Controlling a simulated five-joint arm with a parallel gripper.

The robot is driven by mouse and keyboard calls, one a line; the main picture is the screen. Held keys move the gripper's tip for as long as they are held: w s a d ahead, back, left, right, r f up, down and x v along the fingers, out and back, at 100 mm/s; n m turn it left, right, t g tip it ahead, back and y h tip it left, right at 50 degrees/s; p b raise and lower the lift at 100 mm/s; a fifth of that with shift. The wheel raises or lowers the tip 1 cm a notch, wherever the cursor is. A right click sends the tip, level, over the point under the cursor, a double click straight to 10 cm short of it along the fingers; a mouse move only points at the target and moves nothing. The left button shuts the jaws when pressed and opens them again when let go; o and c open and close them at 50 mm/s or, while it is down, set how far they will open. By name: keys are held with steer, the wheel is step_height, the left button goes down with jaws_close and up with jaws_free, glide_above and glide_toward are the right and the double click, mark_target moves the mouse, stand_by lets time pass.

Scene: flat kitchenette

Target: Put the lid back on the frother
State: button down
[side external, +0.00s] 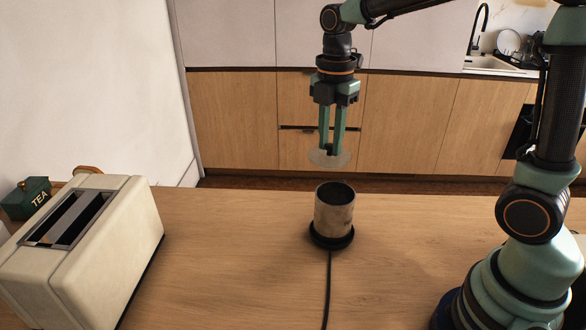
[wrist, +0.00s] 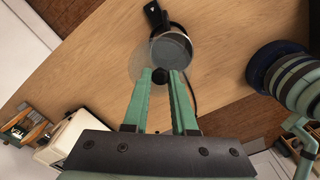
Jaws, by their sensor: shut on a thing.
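The frother (side external: 334,214) is a metal cup standing upright on a black round base on the table. Its top is open and its inside looks dark. My gripper (side external: 331,149) is shut on the dark knob of the clear round lid (side external: 319,159). The lid hangs about level, above the cup and apart from it, a little left of its mouth in the side view. In the wrist view the fingertips (wrist: 161,76) pinch the knob, and the see-through lid (wrist: 139,62) partly overlaps the frother (wrist: 173,48).
A cream toaster (side external: 122,222) stands at the left of the wooden table (side external: 230,255), with a green tea tin (side external: 27,199) behind it. A black cord (side external: 328,285) runs from the frother toward the front edge. Table around the frother is otherwise clear.

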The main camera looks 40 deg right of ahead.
mark_target(339, 160)
steer(key=shift+s+d+f, duration=0.1)
steer(key=shift+s+f, duration=0.05)
steer(key=shift+s, duration=0.45)
steer(key=shift+s+f, duration=0.15)
steer(key=shift+s, duration=0.4)
steer(key=shift+f, duration=3.15)
steer(key=shift+f, duration=0.2)
steer(key=c, duration=0.6)
jaws_free()
steer(key=shift+c, duration=0.2)
steer(key=shift+o, duration=0.3)
steer(key=o, duration=0.4)
